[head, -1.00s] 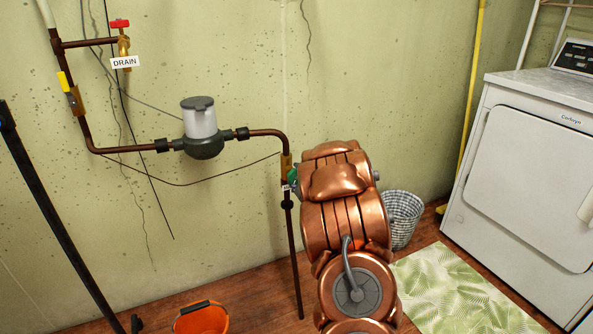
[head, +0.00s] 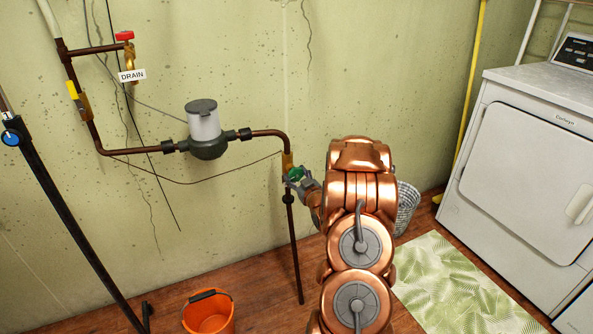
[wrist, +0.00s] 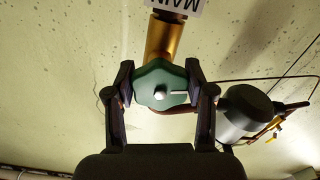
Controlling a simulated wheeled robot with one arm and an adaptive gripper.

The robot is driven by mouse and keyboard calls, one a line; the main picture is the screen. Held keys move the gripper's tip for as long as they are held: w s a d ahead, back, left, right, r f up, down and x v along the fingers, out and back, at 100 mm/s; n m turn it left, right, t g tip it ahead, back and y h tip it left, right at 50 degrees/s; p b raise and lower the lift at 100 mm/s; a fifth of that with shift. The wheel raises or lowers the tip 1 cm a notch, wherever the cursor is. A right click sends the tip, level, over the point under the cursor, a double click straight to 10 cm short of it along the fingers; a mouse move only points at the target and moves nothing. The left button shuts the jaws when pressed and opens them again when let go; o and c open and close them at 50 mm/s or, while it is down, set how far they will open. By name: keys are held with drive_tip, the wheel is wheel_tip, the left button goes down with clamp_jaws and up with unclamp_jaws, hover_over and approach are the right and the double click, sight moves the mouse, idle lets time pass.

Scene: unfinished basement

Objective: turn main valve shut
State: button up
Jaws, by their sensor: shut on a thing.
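The main valve's green knob (head: 295,174) sits on the brass valve body (head: 287,160) at the top of the vertical copper pipe. In the wrist view the green knob (wrist: 162,86) has a white line pointing right from its bright centre. My gripper (head: 301,181) has its fingers at the knob in the head view. In the wrist view my gripper (wrist: 161,92) is shut on the knob, with one dark finger on each side. A label reading MAIN (wrist: 175,5) shows upside down above the brass body. My arm hides part of the lower wall behind it.
A grey water meter (head: 205,130) is left of the valve. A separate drain valve with a red handle (head: 124,36) is at upper left. An orange bucket (head: 208,313), wicker basket (head: 407,207), leaf-patterned mat (head: 455,285) and white dryer (head: 530,165) stand around the floor.

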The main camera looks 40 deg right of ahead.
drive_tip(key=m+p, duration=0.3)
drive_tip(key=m, duration=0.2)
drive_tip(key=shift+r+m, duration=0.1)
drive_tip(key=shift+m, duration=0.3)
drive_tip(key=m+p, duration=0.2)
drive_tip(key=m, duration=0.2)
drive_tip(key=shift+a, duration=0.2)
drive_tip(key=m, duration=0.5)
drive_tip(key=shift+m+p, duration=0.35)
drive_tip(key=shift+m, duration=0.05)
drive_tip(key=m, duration=0.5)
drive_tip(key=shift+w+a+b, duration=0.1)
drive_tip(key=shift+b, duration=0.25)
drive_tip(key=o, duration=1.2)
drive_tip(key=shift+r, duration=0.1)
